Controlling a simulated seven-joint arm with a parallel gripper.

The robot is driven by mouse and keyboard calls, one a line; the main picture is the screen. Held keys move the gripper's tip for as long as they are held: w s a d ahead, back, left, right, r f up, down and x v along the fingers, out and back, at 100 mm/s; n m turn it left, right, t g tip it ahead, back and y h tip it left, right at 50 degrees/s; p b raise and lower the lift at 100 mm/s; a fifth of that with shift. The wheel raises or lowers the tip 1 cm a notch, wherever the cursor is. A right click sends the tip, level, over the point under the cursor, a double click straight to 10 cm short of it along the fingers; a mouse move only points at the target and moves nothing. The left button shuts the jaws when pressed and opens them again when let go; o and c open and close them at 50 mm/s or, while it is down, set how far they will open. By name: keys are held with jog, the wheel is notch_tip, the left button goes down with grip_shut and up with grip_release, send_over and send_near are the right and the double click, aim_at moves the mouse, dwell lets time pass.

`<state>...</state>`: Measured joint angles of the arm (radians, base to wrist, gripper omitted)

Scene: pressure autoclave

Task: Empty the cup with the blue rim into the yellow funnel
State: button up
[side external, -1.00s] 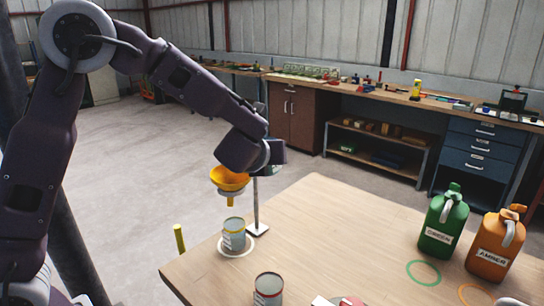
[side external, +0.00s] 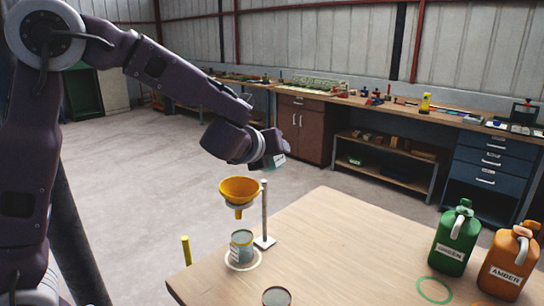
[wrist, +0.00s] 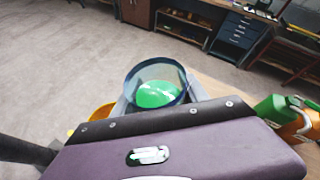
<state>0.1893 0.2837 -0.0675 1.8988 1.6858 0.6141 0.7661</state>
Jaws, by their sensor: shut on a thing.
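My gripper (side external: 270,158) is shut on the cup with the blue rim (wrist: 157,72). In the wrist view the cup holds green liquid (wrist: 155,95). In the side view only a small pale and teal part of the cup (side external: 278,161) shows past the gripper; its tilt is hard to tell there. The yellow funnel (side external: 239,190) sits in a stand, below and left of the cup in the side view. Part of the funnel shows at the left of the cup in the wrist view (wrist: 101,113). No stream of liquid is visible.
A labelled tin (side external: 241,247) stands under the funnel inside a pale ring. The stand's post (side external: 264,212) rises beside the funnel. Another tin (side external: 276,297) is at the bottom edge. Green (side external: 456,236) and amber (side external: 510,262) jugs stand at the right. The table's middle is clear.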

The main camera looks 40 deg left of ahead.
jog(key=shift+s+a+r+n+t+h, duration=0.15)
jog(key=shift+r+n, duration=0.15)
jog(key=shift+r, duration=0.4)
jog(key=shift+a+r+n+t+h, duration=0.15)
jog(key=shift+r+n, duration=0.15)
jog(key=shift+r, duration=0.35)
jog(key=shift+d+f+n+t+h, duration=0.2)
jog(key=shift+f+n+t+h, duration=0.4)
jog(key=shift+n, duration=0.3)
jog(key=shift+f+n+t+h, duration=0.15)
jog(key=shift+n+t+h, duration=0.2)
jog(key=shift+n, duration=0.45)
jog(key=shift+a+n+t+h, duration=0.1)
jog(key=shift+n+t+h, duration=0.2)
jog(key=shift+n, duration=0.3)
jog(key=n+t, duration=0.1)
jog(key=r+n, duration=0.1)
jog(key=shift+a+n+t+h, duration=0.1)
jog(key=shift+n+t+h, duration=0.2)
jog(key=shift+t+h, duration=0.05)
jog(key=shift+s+a+r+n+t, duration=0.1)
jog(key=shift+a+r+n+t, duration=0.15)
jog(key=shift+n, duration=0.35)
jog(key=shift+s+a+r+n+t, duration=0.1)
jog(key=shift+r+n+t, duration=0.1)
jog(key=shift+n+t, duration=0.3)
jog(key=shift+s+a+r+n+t, duration=0.1)
jog(key=shift+a+r+n+t, duration=0.1)
jog(key=shift+n, duration=0.5)
jog(key=shift+r, duration=0.1)
